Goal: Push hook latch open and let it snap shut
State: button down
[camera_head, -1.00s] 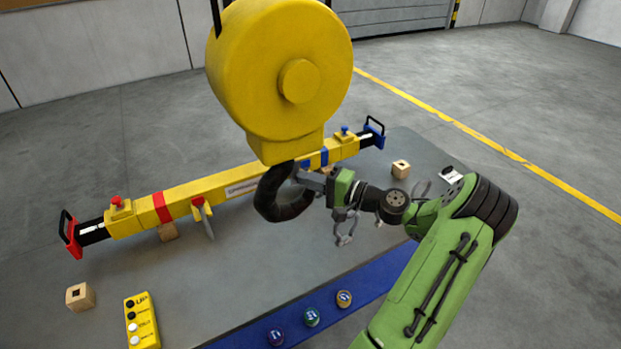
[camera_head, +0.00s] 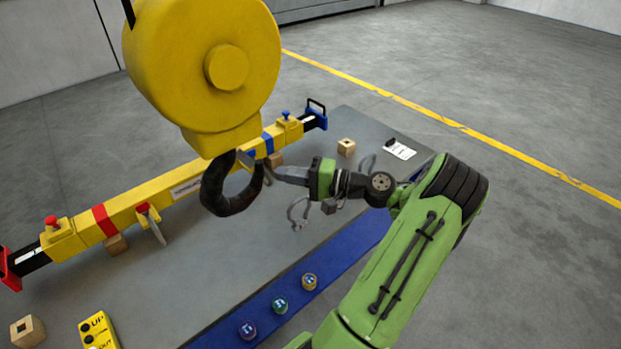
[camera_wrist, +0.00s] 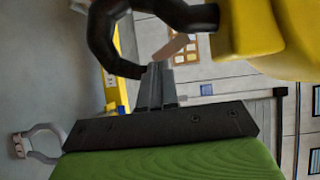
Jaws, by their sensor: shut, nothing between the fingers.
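A black hook (camera_head: 212,192) hangs from the big yellow hoist block (camera_head: 203,75). Its curve also shows in the wrist view (camera_wrist: 102,38). A thin grey latch (camera_head: 246,159) shows at the hook's upper right opening; in the wrist view a pale brownish strip, seemingly the latch (camera_wrist: 172,47), slants across the gap between hook and block. My gripper (camera_head: 274,174) is shut and empty, to the right of the hook and pointing at its opening. In the wrist view my fingertips (camera_wrist: 160,68) lie just below the strip; I cannot tell whether they touch.
A yellow beam (camera_head: 150,200) with red and blue ends lies across the grey table (camera_head: 270,240) behind the hook. A yellow button box (camera_head: 97,333) and a wooden block (camera_head: 27,331) stand at front left. Several round buttons (camera_head: 280,304) sit on the blue front edge.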

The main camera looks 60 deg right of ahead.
jog(key=v, duration=0.7)
jog(key=shift+s, duration=0.15)
jog(key=shift+d, duration=0.1)
